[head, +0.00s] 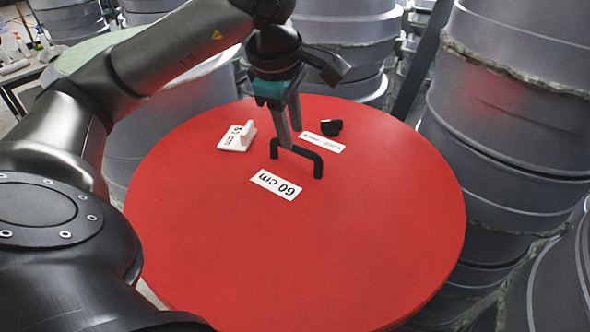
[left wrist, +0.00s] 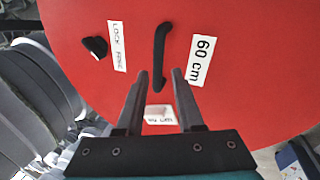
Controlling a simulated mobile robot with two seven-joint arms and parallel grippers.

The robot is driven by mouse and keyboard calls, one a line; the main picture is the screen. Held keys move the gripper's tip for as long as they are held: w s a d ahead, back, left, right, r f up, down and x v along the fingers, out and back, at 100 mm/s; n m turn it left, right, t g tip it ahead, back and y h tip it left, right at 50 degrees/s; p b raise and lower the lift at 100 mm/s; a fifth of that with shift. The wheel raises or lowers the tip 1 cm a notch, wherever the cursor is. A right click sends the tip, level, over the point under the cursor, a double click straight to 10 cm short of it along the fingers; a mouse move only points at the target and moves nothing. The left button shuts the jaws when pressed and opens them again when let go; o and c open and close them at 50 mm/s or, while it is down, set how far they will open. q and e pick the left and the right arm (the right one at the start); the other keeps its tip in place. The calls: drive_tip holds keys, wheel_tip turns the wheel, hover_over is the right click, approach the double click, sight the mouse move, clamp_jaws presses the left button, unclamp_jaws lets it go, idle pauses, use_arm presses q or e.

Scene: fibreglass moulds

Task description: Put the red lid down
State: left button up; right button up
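The red lid (head: 360,230) is a large round disc filling the middle of the head view; what is under it is hidden. It has a black bar handle (head: 318,160), a white "60 cm" label (head: 276,185) and a second label (head: 322,142), which reads as lock ring in the left wrist view (left wrist: 118,46). My left gripper (head: 290,140) points down at the handle. In the left wrist view its fingers (left wrist: 157,78) are apart, with the near end of the handle (left wrist: 160,55) between or just beyond the tips. I see no grip on it. My right gripper is out of view.
A black knob (head: 331,127) and a white block with a "60 cm" label (head: 237,138) are on the lid near the handle. Grey moulds (head: 500,130) stand close on the right and behind. The lid's near half is clear.

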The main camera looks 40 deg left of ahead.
sight(295, 146)
use_arm(q)
drive_tip(key=shift+x, duration=3.3)
drive_tip(key=shift+w+a, duration=0.1)
drive_tip(key=shift+w, duration=0.1)
drive_tip(key=shift+c, duration=0.2)
drive_tip(key=shift+r, duration=0.1)
clamp_jaws()
